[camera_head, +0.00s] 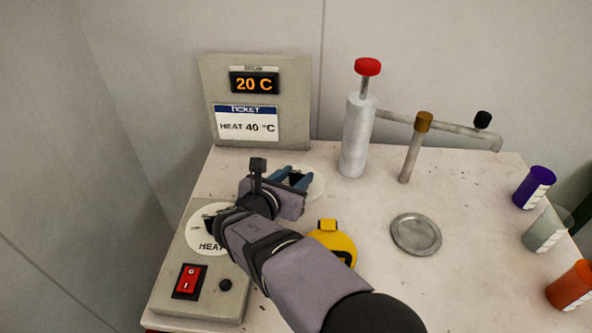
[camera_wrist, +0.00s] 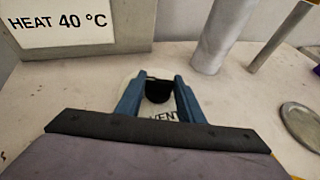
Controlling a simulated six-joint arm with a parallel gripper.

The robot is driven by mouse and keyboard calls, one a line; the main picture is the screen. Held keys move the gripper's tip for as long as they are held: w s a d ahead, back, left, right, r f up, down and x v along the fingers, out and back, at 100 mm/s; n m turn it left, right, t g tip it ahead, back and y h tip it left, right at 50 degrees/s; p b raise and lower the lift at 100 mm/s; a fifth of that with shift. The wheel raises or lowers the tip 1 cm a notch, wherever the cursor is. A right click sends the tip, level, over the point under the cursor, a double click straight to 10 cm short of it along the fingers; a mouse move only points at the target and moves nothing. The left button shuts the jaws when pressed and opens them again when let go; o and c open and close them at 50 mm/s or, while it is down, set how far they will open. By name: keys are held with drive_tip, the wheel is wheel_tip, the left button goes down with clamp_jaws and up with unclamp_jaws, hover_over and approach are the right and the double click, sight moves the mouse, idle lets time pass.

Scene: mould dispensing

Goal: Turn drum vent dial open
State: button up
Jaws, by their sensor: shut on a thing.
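The vent dial is a black knob (camera_wrist: 158,91) on a white round plate lettered "VENT" (camera_wrist: 163,115) in the wrist view. In the head view the plate's edge (camera_head: 317,186) shows behind my gripper, and most of the dial is hidden. My gripper (camera_head: 302,179) has its two blue fingers around the knob, one on each side, and is shut on it. The fingers also show in the wrist view (camera_wrist: 159,92). Which way the dial points cannot be told. The drum itself cannot be made out.
A display panel (camera_head: 294,102) reads 20 C above a ticket "HEAT 40 °C". The heat dial box (camera_head: 226,292) has a red switch (camera_head: 188,281). A yellow round device (camera_head: 338,241), a metal dish (camera_head: 416,234), a red-topped cylinder (camera_head: 357,138) and several coloured cups stand around.

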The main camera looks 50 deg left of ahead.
idle(0.3)
drive_tip(key=o, duration=1.1)
drive_tip(key=shift+c, duration=0.2)
drive_tip(key=shift+b+v, duration=0.4)
drive_tip(key=shift+v, duration=3.3)
drive_tip(key=shift+f, duration=0.1)
drive_tip(key=shift+c, duration=0.7)
